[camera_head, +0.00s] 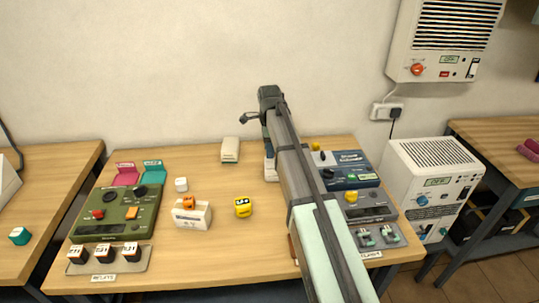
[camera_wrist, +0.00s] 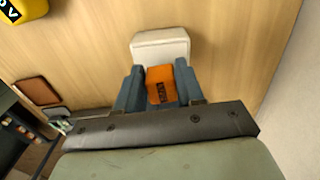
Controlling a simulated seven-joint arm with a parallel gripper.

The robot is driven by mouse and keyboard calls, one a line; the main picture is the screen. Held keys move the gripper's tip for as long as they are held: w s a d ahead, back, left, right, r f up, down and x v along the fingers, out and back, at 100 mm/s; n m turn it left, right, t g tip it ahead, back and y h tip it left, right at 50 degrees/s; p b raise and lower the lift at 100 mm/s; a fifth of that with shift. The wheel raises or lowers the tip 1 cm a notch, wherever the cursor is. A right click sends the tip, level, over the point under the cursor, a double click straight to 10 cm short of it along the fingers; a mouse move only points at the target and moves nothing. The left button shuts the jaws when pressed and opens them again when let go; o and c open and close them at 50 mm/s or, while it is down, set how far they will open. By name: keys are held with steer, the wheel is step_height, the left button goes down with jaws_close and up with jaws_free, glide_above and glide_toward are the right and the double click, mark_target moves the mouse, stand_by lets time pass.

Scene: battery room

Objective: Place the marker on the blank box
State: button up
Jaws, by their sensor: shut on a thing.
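My gripper (camera_wrist: 160,85) is shut on an orange marker (camera_wrist: 161,88) with dark print, held between its two blue fingers. A plain white box (camera_wrist: 160,40) is just beyond the fingertips in the wrist view; the marker overlaps its near edge in the picture. I cannot tell whether marker and box touch. In the head view, part of a whitish box (camera_head: 270,173) shows beside the arm under my gripper; the held marker is hidden there. Another white box (camera_head: 193,217), with printing on its front, stands left of centre with an orange piece (camera_head: 189,202) on top.
A yellow cube (camera_head: 243,207) and a small white cube (camera_head: 181,184) stand on the wooden table. A green device (camera_head: 115,217) is at left, grey and blue devices (camera_head: 345,170) at right. A pale stack (camera_head: 230,150) is at the back. Wood around the yellow cube is clear.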

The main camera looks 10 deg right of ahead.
steer(key=shift+f, duration=1.45)
steer(key=shift+f, duration=0.1)
steer(key=o, duration=1)
step_height(320, 180, up, 12)
steer(key=shift+r, duration=0.1)
